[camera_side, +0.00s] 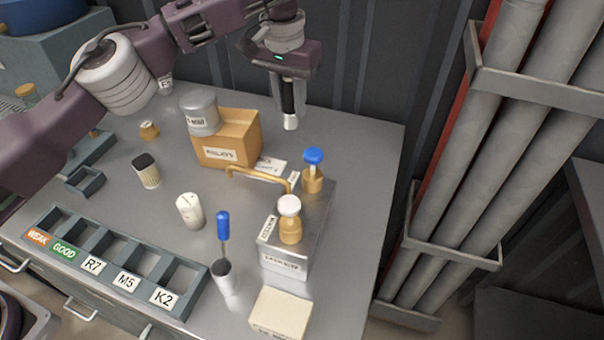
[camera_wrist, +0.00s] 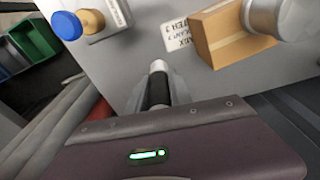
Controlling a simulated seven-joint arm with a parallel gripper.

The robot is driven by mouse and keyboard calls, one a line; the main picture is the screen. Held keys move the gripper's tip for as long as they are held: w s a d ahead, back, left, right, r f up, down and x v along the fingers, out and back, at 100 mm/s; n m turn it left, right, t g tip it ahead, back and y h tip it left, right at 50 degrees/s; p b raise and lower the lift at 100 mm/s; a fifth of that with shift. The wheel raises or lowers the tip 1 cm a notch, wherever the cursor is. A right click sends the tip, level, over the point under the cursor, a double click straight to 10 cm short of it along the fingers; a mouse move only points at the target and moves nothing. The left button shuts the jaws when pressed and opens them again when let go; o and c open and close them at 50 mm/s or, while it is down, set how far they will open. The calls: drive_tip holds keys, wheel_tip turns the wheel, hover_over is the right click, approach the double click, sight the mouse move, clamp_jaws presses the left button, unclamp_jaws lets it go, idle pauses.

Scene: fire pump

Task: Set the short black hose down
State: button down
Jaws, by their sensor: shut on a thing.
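My gripper (camera_side: 287,98) is shut on the short black hose (camera_side: 291,122). It holds the hose upright above the back right part of the grey table (camera_side: 350,160). The hose's pale metal lower end sticks out below the fingers, with a gap above the table. In the wrist view, the hose (camera_wrist: 159,88) shows as a black body with a pale tip between the fingers. The fingers hide part of it.
A cardboard box (camera_side: 225,140) with a grey canister (camera_side: 199,114) stands left of my gripper. A metal case with a blue-knobbed brass valve (camera_side: 313,170) and a white-knobbed one (camera_side: 290,220) stands in front. A compartment tray (camera_side: 110,262) is front left. The back right tabletop is clear.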

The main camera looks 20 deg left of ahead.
drive_tip(key=shift+d, duration=0.2)
drive_tip(key=shift+f, duration=0.25)
drive_tip(key=shift+s+d+f, duration=0.1)
drive_tip(key=shift+d+f, duration=0.95)
drive_tip(key=shift+f, duration=0.15)
drive_tip(key=shift+f+m, duration=0.1)
drive_tip(key=shift+m, duration=0.2)
wheel_tip(320, 180, down, 10)
